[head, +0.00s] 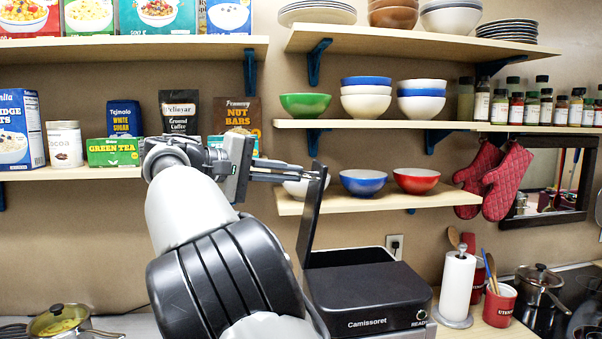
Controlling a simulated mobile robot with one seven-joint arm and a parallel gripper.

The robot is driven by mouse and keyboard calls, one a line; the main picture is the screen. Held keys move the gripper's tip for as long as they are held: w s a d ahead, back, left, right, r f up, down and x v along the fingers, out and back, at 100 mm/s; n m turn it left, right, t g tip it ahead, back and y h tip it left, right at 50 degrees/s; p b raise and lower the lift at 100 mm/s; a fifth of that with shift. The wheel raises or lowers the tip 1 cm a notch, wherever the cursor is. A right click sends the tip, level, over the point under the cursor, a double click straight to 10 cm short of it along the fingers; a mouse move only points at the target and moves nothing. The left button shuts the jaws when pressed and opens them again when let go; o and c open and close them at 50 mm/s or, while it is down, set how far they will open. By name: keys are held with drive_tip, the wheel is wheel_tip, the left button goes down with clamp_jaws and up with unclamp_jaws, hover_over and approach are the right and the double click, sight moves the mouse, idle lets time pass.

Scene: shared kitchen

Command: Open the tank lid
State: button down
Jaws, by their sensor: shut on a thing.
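The black coffee machine (370,285), labelled Camissoret, stands on the counter at lower centre. Its tank lid (308,222) is a thin dark panel at the machine's left side. The lid stands raised, nearly upright, with its top leaning slightly right. My gripper (312,176) comes in from the left, its fingers level and shut at the lid's upper edge. The lid's edge appears to be between the fingertips. The tank opening and the left part of the machine are partly hidden by my arm.
A shelf (350,201) with a blue bowl (363,183) and a red bowl (416,181) is behind the lid's top. A paper towel roll (457,288) stands right of the machine. A pot (60,321) sits at lower left.

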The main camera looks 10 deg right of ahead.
drive_tip(key=shift+a+f+n+t+h, duration=0.1)
drive_tip(key=shift+a+f+n+h, duration=0.1)
drive_tip(key=shift+a+h, duration=0.45)
drive_tip(key=shift+a+f+n+t+h, duration=0.1)
drive_tip(key=shift+a+f+n+h, duration=0.15)
drive_tip(key=shift+a, duration=0.75)
drive_tip(key=shift+a+f+n+t+h, duration=0.15)
drive_tip(key=shift+a+h, duration=0.25)
drive_tip(key=shift+a, duration=0.45)
drive_tip(key=c, duration=1.9)
unclamp_jaws()
drive_tip(key=shift+f, duration=0.1)
drive_tip(key=r+p+v, duration=0.1)
drive_tip(key=p+v, duration=0.1)
drive_tip(key=v, duration=1.5)
drive_tip(key=shift+s+a+f, duration=0.2)
drive_tip(key=shift+f, duration=0.25)
